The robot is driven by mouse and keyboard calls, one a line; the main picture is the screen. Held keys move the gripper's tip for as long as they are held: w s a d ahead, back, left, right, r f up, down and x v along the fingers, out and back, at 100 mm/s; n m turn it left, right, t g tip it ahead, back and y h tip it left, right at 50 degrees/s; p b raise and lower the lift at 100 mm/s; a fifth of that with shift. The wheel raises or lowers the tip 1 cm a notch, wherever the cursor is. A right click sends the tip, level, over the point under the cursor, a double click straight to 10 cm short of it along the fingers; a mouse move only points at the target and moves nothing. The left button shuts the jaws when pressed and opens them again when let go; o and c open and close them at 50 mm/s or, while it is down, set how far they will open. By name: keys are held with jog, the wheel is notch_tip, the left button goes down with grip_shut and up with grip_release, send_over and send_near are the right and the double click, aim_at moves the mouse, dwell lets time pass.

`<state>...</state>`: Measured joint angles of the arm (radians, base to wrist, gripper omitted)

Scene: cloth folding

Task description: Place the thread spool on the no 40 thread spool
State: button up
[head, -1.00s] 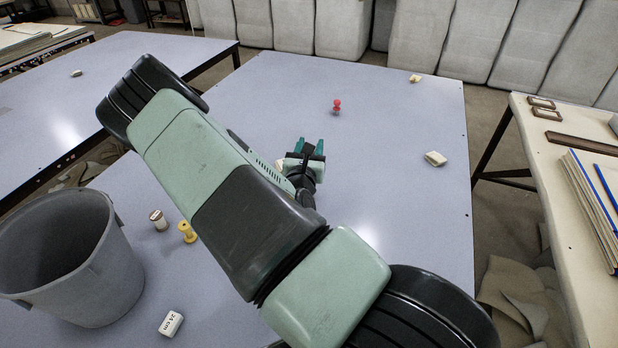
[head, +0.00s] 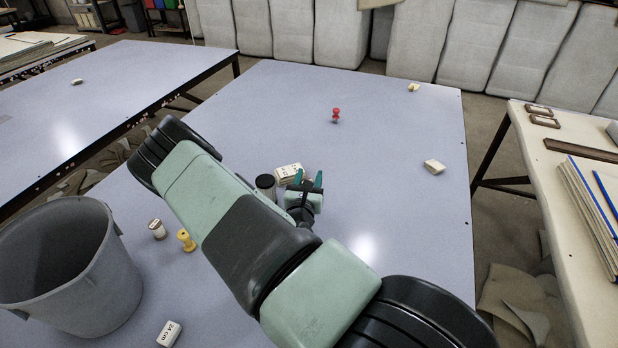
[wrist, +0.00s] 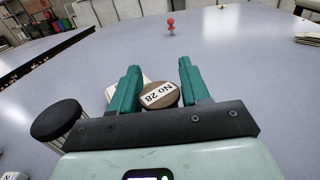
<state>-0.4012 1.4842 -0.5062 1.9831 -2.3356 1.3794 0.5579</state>
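My gripper (head: 307,182) is low over the middle of the table in the head view, its teal fingers spread. In the wrist view my gripper (wrist: 159,72) has a spool with a round brown top labelled "No 28" (wrist: 158,96) between its fingers; I cannot tell whether they touch it. In the head view my gripper mostly hides this spool. A white-and-brown spool (head: 157,229) and a yellow spool (head: 186,241) stand near the grey bin. A red spool (head: 336,116) stands farther back; it also shows in the wrist view (wrist: 171,26). No "No 40" label is readable.
A dark-topped cylinder (head: 265,185) stands close left of my gripper, with a white labelled block (head: 289,172) just behind. A block marked "24 cm" (head: 168,333) lies near the front. A grey bin (head: 105,290) stands at left.

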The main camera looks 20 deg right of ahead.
jog(key=o, duration=0.3)
jog(key=shift+r, duration=0.1)
jog(key=v, duration=1.2)
jog(key=s+d+r+m+g+h, duration=0.1)
jog(key=d+r+m+g+h, duration=0.1)
jog(key=r+m+g+h, duration=0.4)
jog(key=s+d+r+m+g+h, duration=0.1)
jog(key=d+r+m+g, duration=0.1)
jog(key=r+m, duration=0.45)
jog(key=s+d+r+m+g+y, duration=0.1)
jog(key=s+r+m+g+y, duration=0.2)
jog(key=s+r+m+g, duration=0.6)
jog(key=s+a+r+m+t+y, duration=0.3)
jog(key=s+a+r+y, duration=0.1)
jog(key=a+r+y, duration=0.3)
jog(key=s+a+r+m+t+y, duration=0.4)
jog(key=s+a+r+y, duration=0.1)
jog(key=a+r+y, duration=0.2)
jog(key=shift+s+r+t, duration=0.3)
jog(key=shift+r, duration=0.55)
jog(key=shift+a, duration=0.1)
